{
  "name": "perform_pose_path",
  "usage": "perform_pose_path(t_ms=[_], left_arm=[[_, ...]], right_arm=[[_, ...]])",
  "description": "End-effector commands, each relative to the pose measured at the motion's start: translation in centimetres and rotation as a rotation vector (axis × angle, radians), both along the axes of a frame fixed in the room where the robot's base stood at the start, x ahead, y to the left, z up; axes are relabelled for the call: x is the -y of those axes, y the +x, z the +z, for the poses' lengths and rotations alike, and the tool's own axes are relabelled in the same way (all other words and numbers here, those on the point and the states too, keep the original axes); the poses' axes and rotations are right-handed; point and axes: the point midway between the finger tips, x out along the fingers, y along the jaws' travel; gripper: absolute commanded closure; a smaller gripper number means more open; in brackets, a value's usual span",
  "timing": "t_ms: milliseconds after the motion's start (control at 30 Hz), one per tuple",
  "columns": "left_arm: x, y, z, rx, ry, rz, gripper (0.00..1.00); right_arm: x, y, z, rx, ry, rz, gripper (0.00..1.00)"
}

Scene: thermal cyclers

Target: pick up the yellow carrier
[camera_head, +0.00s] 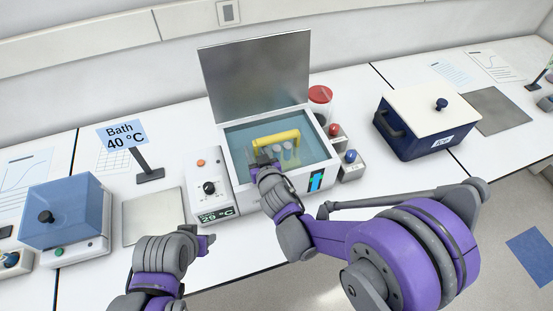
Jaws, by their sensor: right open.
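The yellow carrier (277,138) is inside the open water bath (232,165), and its yellow handle bar shows above several pale tubes. My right gripper (262,156) is over the bath's front left part, close to the left end of the yellow bar. Its jaws are open with nothing seen between them; whether a finger touches the carrier I cannot tell. My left gripper (208,240) is in front of the bath, low over the bench edge, and its fingers are too small to read.
The bath's metal lid (257,72) stands open behind it. A control box (209,188) reading 29 °C adjoins its left side. Red (335,131) and blue (350,157) knobs sit at its right. A dark blue lidded box (425,125) stands farther right. A "Bath 40 °C" sign (123,136) stands left.

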Motion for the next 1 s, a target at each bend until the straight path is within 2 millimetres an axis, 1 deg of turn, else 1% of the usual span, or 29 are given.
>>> perform_pose_path(t_ms=[100,300,367,500,600,1000], left_arm=[[0.00,0.00,0.01,0.000,0.000,0.000,0.50],[0.00,0.00,0.01,0.000,0.000,0.000,0.50],[0.00,0.00,0.01,0.000,0.000,0.000,0.50],[0.00,0.00,0.01,0.000,0.000,0.000,0.50],[0.00,0.00,0.01,0.000,0.000,0.000,0.50],[0.00,0.00,0.01,0.000,0.000,0.000,0.50]], right_arm=[[-0.20,0.64,-0.21,0.000,0.001,0.000,0.50],[-0.19,0.66,-0.21,0.000,0.001,0.000,0.50],[-0.19,0.66,-0.21,0.000,0.001,0.000,0.59],[-0.19,0.64,-0.21,0.000,0.001,0.000,0.84],[-0.19,0.64,-0.21,0.000,0.001,0.000,1.00],[-0.18,0.63,-0.20,0.000,0.001,0.000,1.00]])
